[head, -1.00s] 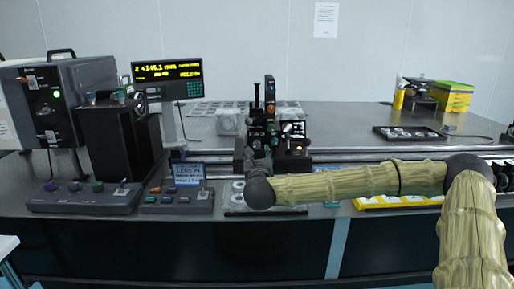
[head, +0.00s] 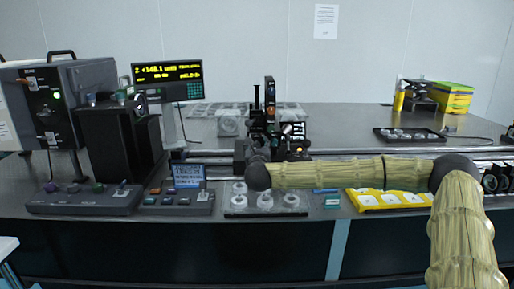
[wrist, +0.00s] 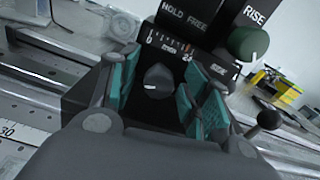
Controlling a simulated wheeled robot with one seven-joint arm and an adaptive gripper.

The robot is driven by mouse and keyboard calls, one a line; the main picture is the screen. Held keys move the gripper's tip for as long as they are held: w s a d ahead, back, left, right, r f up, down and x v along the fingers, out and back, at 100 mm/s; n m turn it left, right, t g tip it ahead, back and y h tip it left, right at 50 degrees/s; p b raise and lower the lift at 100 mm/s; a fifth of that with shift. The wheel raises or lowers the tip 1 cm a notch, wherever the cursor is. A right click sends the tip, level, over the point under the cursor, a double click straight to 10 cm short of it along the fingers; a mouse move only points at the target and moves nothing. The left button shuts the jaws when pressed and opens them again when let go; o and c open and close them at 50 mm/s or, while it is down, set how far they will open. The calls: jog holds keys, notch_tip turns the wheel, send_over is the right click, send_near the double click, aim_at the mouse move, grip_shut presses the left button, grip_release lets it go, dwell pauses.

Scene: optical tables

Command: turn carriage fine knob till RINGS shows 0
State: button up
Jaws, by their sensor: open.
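In the wrist view a dark round knob (wrist: 158,79) with a white mark sits between the teal-padded fingers of my gripper (wrist: 163,95). The fingers are open, one on each side of it; I cannot tell whether either pad touches it. A small dial scale (wrist: 168,50) with red and white marks is just above the knob; its caption is too small to read surely. In the head view the gripper is mostly hidden behind my dark wrist joint, by the carriage (head: 285,140). The readout display (head: 168,76) shows yellow text, roughly 148.1 on its first line; no RINGS value is legible.
Blocks labelled HOLD FREE (wrist: 188,20) and RISE (wrist: 252,15) stand above the knob, with a green knob (wrist: 248,42) at right. A ball-ended lever (wrist: 266,119) is right of my fingers. A tray of white rings (head: 265,204) and a yellow tray (head: 390,199) lie in front.

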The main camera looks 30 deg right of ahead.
jog(key=c, duration=1.1)
jog(key=shift+o, duration=0.2)
jog(key=shift+r, duration=0.1)
jog(key=n, duration=0.3)
jog(key=shift+a+p, duration=0.1)
jog(key=shift+p, duration=0.25)
jog(key=shift+n, duration=1.1)
jog(key=o, duration=1.1)
jog(key=shift+c, duration=0.2)
